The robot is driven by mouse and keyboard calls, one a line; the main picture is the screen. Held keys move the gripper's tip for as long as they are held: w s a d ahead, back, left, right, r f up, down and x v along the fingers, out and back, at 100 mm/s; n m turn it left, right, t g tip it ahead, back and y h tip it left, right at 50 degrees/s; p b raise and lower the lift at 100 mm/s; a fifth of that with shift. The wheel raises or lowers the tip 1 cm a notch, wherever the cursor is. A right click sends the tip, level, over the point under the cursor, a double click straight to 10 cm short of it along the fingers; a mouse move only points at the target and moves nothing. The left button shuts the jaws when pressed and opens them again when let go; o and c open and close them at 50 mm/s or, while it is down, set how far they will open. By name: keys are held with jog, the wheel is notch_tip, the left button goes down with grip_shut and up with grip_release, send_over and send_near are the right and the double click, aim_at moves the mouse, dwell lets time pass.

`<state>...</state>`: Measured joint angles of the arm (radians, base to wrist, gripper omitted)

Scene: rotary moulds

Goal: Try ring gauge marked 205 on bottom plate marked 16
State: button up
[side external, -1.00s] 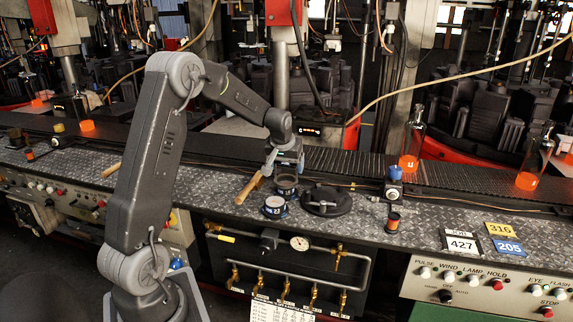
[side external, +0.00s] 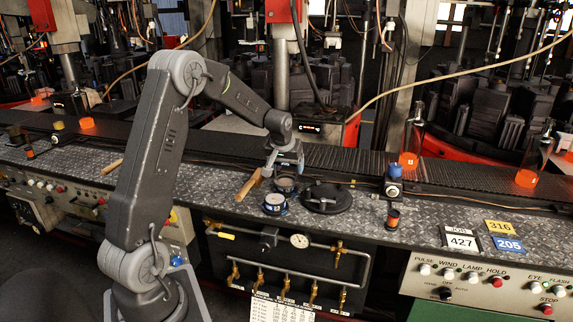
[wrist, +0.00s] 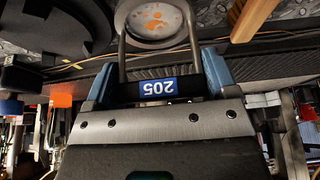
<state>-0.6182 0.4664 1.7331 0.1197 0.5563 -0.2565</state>
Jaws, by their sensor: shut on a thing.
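My gripper (side external: 284,168) is shut on the black grip of the ring gauge (wrist: 185,88), whose blue label reads 205, upside down in the wrist view. Two thin rods run from that grip to a grey ring at the top of the wrist view. Inside the ring shows a pale round face with an orange mark.
A black round disc (side external: 326,197) lies right of the plates, and a wooden-handled tool (side external: 249,186) to their left. A blue-topped stand (side external: 394,183) is further right. Cards reading 427 (side external: 461,242), 316 (side external: 500,227) and 205 (side external: 508,245) lie near the bench's front edge.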

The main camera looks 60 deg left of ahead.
aim_at(286, 181)
jog(key=shift+f, duration=1.15)
dwell(1.2)
notch_tip(286, 181, up, 8)
jog(key=shift+f, duration=0.25)
dwell(1.5)
